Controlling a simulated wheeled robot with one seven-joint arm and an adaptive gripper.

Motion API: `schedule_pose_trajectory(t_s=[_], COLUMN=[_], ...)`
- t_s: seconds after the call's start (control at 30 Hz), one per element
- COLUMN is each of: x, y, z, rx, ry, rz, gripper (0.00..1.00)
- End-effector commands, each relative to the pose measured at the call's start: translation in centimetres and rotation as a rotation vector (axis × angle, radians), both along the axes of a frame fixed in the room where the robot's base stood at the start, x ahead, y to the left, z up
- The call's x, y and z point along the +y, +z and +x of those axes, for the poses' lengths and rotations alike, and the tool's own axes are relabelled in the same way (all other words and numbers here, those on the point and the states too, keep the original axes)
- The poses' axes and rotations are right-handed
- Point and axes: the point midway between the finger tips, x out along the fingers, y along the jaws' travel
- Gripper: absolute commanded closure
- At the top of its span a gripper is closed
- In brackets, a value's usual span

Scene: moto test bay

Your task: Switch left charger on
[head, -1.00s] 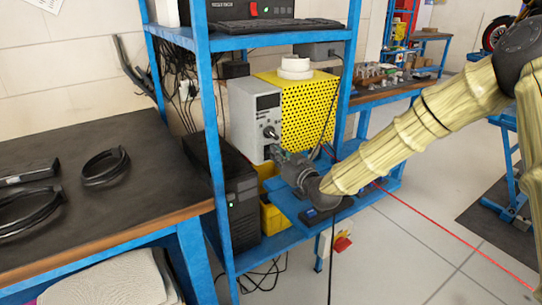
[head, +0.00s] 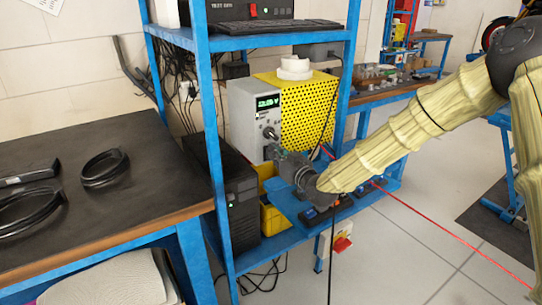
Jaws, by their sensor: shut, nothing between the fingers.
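A grey box unit (head: 241,112) with a lit green display (head: 268,102) stands on the blue shelf rack. A round dark knob (head: 270,133) sits on its front, below the display. My gripper (head: 276,151) is shut and empty, just below and in front of the knob. I cannot tell whether its fingertips touch the front panel. Small dark devices (head: 311,214) lie on the lower blue shelf under my gripper. No label shows which thing is the left charger. My gripper and wrist hide the lower front of the grey unit.
A black tower (head: 240,205) is below left. Blue rack posts (head: 213,130) and a hanging black cable (head: 332,250) are close. A dark workbench (head: 60,225) is at left.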

Motion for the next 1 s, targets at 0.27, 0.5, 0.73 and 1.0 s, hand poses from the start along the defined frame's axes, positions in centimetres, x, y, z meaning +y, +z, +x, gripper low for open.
schedule_pose_trajectory(t_s=[0.27,0.5,0.73,1.0], x=[0.1,-0.2,-1.1,-2.1], y=[-0.2,-0.1,-0.1,-0.1], z=[0.1,-0.4,-1.5,-2.9], rx=[0.002,0.002,0.001,0.002], ry=[0.001,0.001,0.001,0.0], rz=[-0.001,-0.001,-0.001,-0.001], gripper=[1.0,1.0,1.0,1.0])
